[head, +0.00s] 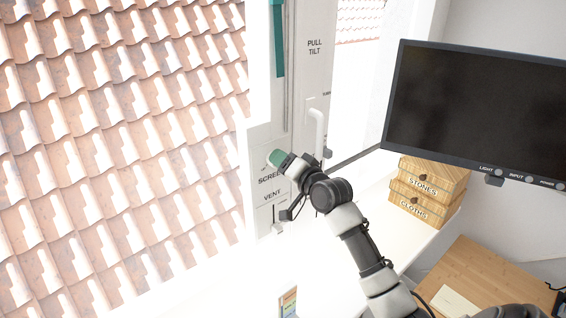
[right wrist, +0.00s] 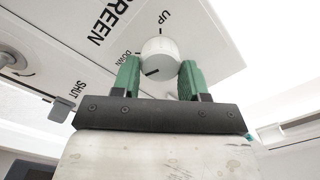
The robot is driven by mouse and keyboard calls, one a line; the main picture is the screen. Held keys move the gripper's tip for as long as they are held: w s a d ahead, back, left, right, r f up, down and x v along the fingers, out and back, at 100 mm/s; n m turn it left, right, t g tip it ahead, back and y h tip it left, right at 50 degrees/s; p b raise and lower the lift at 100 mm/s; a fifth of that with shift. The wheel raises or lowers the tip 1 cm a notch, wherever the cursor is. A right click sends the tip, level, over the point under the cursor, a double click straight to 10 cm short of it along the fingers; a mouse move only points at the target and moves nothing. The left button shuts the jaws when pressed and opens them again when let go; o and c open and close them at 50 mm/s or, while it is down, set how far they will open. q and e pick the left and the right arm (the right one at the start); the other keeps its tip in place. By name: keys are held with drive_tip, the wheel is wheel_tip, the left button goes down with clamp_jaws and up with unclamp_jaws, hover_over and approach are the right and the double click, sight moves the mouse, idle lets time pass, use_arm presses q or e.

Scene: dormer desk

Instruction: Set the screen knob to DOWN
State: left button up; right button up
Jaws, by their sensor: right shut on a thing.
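The screen knob (right wrist: 159,56) is a round white knob on the white window panel, seen in the right wrist view. UP is printed above it and DOWN to its left. A dark line on the knob lies at its lower left, on the side away from UP; I cannot tell whether it lines up exactly with DOWN. My right gripper (right wrist: 159,78) has its green fingers on both sides of the knob, shut on it. In the head view my right gripper (head: 273,159) is at the panel by the SCREEN label and hides the knob. My left gripper is not in view.
A white handle (head: 316,132) stands on the window frame close to my right gripper. A VENT control (head: 275,214) sits below. A monitor (head: 470,112) and wooden boxes (head: 428,190) stand at the right. A second round part (right wrist: 13,60) is on the panel.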

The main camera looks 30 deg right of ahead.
drive_tip(key=m, duration=0.5)
drive_tip(key=shift+f+m, duration=0.3)
idle(0.4)
drive_tip(key=o, duration=0.9)
drive_tip(key=shift+r, duration=0.1)
drive_tip(key=s+b, duration=0.1)
drive_tip(key=s, duration=0.2)
drive_tip(key=s+b, duration=0.1)
drive_tip(key=s, duration=0.3)
drive_tip(key=s+b, duration=0.2)
drive_tip(key=s, duration=0.1)
drive_tip(key=shift+s+d, duration=0.4)
